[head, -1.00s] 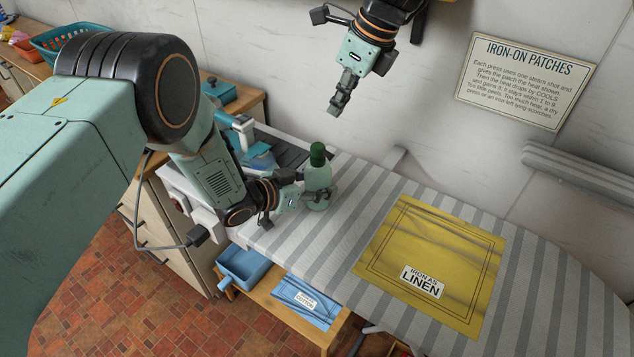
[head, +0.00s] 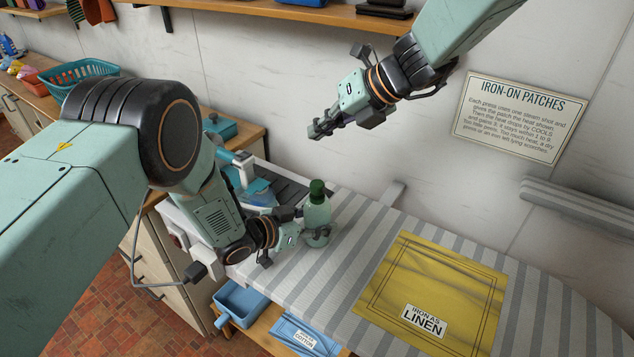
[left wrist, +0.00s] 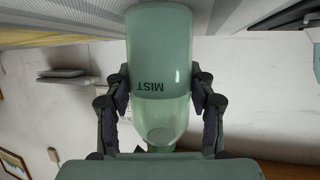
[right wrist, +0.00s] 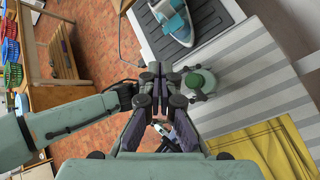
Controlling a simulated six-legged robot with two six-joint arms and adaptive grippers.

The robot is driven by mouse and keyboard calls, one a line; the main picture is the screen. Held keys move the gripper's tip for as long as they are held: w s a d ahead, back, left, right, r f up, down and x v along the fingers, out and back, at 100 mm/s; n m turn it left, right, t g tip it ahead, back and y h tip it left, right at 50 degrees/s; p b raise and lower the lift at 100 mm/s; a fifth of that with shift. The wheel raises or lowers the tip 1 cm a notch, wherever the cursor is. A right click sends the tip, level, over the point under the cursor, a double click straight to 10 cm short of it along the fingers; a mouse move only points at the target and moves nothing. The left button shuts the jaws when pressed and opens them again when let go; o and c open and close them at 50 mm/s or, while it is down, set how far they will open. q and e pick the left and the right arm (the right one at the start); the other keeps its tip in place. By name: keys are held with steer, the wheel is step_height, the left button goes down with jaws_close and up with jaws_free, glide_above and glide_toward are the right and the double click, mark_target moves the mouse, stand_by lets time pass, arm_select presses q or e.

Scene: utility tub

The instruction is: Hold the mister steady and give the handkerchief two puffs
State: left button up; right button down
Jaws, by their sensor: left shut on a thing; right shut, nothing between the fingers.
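The mister (head: 317,208) is a pale green bottle with a dark green cap, upright on the striped ironing board. It fills the left wrist view (left wrist: 160,70), with the word MIST on its side. My left gripper (head: 318,236) is shut around the mister's lower body. The yellow handkerchief (head: 440,285), labelled IRON AS LINEN, lies creased on the board to the right of the mister. My right gripper (head: 318,130) is shut and empty, raised above and behind the mister. In the right wrist view the mister's cap (right wrist: 194,81) shows just right of the fingertips.
A blue iron (head: 258,192) rests on a dark pad at the board's left end, behind my left gripper. Below the board are a blue bin (head: 240,300) and a blue cloth (head: 305,337). A sign (head: 515,118) hangs on the wall. The board between mister and handkerchief is clear.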

stand_by(0.3)
glide_toward(312, 181)
steer(key=shift+w+a+f, duration=0.4)
steer(key=shift+a+f, duration=0.05)
steer(key=shift+a, duration=0.3)
steer(key=shift+w+a+f, duration=0.45)
steer(key=shift+a, duration=0.35)
steer(key=shift+w+a+f, duration=0.4)
steer(key=shift+a+f, duration=0.05)
steer(key=shift+a, duration=0.3)
steer(key=shift+f, duration=0.2)
steer(key=shift+f, duration=0.25)
steer(key=shift+f, duration=0.7)
stand_by(0.5)
stand_by(0.4)
steer(key=shift+r, duration=1.1)
steer(key=shift+r, duration=2.55)
